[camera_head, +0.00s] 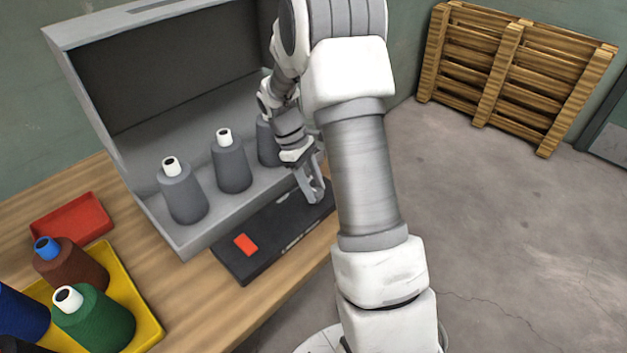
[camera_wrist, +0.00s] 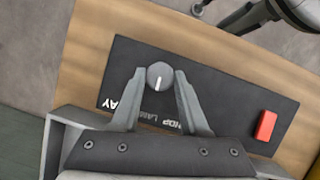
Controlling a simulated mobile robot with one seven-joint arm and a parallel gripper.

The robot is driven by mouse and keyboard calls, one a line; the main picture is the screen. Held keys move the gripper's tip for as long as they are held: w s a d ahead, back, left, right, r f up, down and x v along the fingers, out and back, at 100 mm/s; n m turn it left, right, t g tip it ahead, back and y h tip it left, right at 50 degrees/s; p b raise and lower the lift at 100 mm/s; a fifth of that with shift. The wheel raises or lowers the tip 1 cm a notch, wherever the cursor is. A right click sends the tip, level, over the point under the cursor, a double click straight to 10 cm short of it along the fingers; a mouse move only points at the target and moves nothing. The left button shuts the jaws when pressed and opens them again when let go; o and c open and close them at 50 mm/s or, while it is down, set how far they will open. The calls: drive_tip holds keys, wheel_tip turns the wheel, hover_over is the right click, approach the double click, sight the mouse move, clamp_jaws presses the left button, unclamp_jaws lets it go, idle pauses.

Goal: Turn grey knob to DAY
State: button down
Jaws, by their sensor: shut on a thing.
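The grey knob (camera_wrist: 160,74) is round with a white pointer line and sits on the black panel (camera_wrist: 215,85). In the wrist view its line points down, slightly left, toward my gripper's base. My gripper (camera_wrist: 159,71) is shut on the knob, one finger on each side. White lettering on the panel is partly covered by the fingers; "AY" (camera_wrist: 107,103) shows at the left, and other letters show below the knob. In the head view my gripper (camera_head: 312,190) reaches down to the right end of the panel (camera_head: 275,235), and the knob is hidden there.
A red switch (camera_head: 245,244) is on the panel, apart from my gripper. Behind it a grey frame (camera_head: 185,243) holds grey cones (camera_head: 231,164). At left are a red tray (camera_head: 72,220) and a yellow tray (camera_head: 150,335) with coloured cones. A wooden pallet (camera_head: 510,65) leans on the wall.

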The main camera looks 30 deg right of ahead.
drive_tip(key=m, duration=0.2)
drive_tip(key=m+y+p, duration=0.1)
drive_tip(key=shift+w+d+r+m+g+p, duration=0.1)
drive_tip(key=shift+d+r+m+g+p, duration=0.05)
drive_tip(key=shift+m+g+p, duration=0.2)
drive_tip(key=shift+d+m+y+p, duration=0.1)
drive_tip(key=shift+m+y+p, duration=0.7)
drive_tip(key=shift+m, duration=1.15)
drive_tip(key=shift+c, duration=2.2)
unclamp_jaws()
drive_tip(key=p+v, duration=0.1)
drive_tip(key=v, duration=1.6)
drive_tip(key=shift+d, duration=0.35)
